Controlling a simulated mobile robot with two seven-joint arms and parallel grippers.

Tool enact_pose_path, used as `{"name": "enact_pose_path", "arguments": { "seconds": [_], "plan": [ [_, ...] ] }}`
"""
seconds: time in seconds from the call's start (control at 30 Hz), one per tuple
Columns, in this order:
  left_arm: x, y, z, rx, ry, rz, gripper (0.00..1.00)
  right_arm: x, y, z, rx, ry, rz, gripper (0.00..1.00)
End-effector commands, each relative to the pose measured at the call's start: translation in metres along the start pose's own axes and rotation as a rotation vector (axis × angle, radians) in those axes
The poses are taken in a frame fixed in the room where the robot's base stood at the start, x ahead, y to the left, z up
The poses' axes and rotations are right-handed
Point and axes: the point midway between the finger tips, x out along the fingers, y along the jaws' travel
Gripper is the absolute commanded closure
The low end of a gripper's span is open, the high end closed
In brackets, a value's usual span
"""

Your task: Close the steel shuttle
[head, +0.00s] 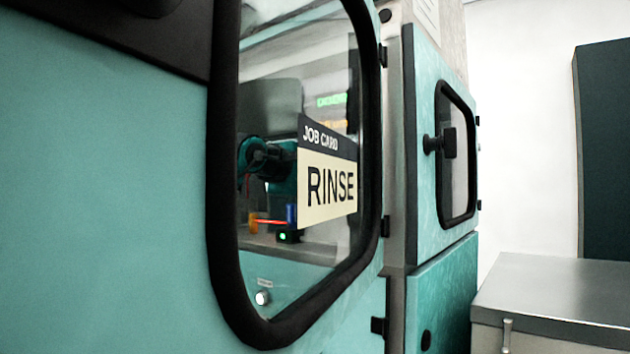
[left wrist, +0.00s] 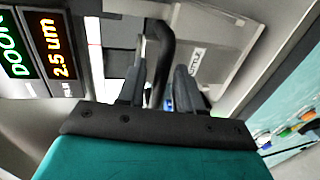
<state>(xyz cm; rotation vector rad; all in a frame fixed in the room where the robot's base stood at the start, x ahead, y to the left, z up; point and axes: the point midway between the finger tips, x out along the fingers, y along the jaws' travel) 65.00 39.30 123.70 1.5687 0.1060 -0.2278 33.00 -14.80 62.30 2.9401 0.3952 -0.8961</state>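In the left wrist view, my left gripper (left wrist: 163,80) has its two dark fingers apart. A black bar handle (left wrist: 160,50) runs between them, with a gap showing beside the left finger. Behind the handle is a pale grey panel (left wrist: 222,35) with a small label too small to read fully. It may be the steel shuttle, but I cannot be sure. No shuttle can be made out in the head view. A dark and teal mechanism (head: 265,158) shows through the window there; I cannot tell whether it is my gripper. My right gripper is not in view.
A teal door with a black-framed window (head: 372,215) fills the head view's left and middle. A card reading RINSE (head: 328,188) is on the window. A second teal door (head: 427,190) and a grey chest (head: 550,290) stand right. A lit display (left wrist: 55,50) is beside my left gripper.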

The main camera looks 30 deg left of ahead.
Motion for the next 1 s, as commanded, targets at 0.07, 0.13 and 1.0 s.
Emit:
{"name": "enact_pose_path", "arguments": {
  "seconds": [0.07, 0.13, 1.0],
  "plan": [
    [0.0023, 0.0001, 0.0003, 0.0, 0.0, 0.0, 0.65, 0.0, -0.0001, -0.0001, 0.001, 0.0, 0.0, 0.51],
    [0.0029, 0.0001, 0.0003, 0.0, 0.0, 0.001, 0.65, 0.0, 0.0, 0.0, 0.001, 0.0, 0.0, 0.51],
    [0.0023, 0.0, 0.0, 0.0, 0.0, 0.001, 1.0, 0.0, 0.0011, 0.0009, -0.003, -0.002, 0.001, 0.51]
  ]
}}
